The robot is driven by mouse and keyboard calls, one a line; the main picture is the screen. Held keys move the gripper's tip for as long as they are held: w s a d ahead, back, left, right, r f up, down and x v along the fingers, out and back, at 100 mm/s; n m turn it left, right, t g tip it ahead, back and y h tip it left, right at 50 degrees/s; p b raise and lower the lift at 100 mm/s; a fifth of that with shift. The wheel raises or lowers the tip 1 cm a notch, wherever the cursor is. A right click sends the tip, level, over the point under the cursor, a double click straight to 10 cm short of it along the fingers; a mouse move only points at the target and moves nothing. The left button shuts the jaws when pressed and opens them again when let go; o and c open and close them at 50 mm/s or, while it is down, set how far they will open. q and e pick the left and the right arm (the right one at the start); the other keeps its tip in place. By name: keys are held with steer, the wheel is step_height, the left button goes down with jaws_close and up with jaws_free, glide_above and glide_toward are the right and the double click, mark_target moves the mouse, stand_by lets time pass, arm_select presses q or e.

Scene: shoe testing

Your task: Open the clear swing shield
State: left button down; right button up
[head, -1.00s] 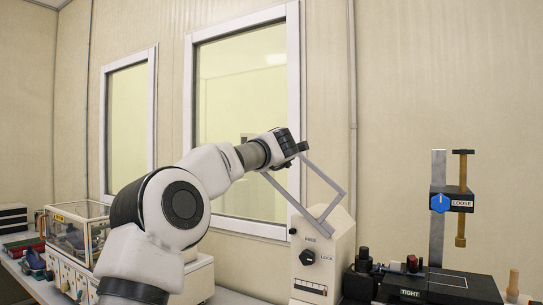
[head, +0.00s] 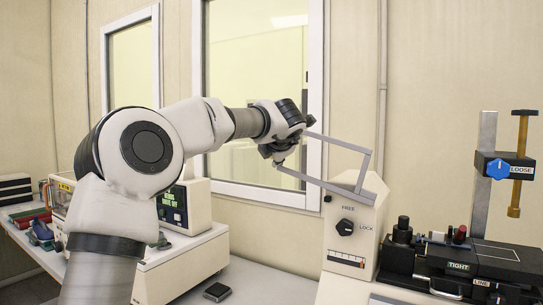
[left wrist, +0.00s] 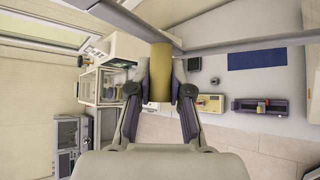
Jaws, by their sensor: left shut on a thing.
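My right gripper is not in view.
A white machine with a screen (head: 174,207) stands at the left, partly behind my arm. A small dark box (head: 217,292) lies on the bench.

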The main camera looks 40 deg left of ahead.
arm_select(q)
steer(key=c, duration=1.1)
jaws_free()
steer(key=shift+w+d, duration=0.1)
steer(key=shift+o, duration=0.2)
steer(key=shift+w+d+r, duration=0.1)
steer(key=shift+w+d, duration=0.05)
steer(key=shift+d, duration=0.15)
steer(key=shift+s+d+r, duration=0.2)
steer(key=shift+s+r, duration=0.05)
steer(key=shift+s, duration=0.1)
steer(key=v, duration=0.6)
steer(key=shift+d, duration=0.2)
steer(key=shift+d, duration=0.1)
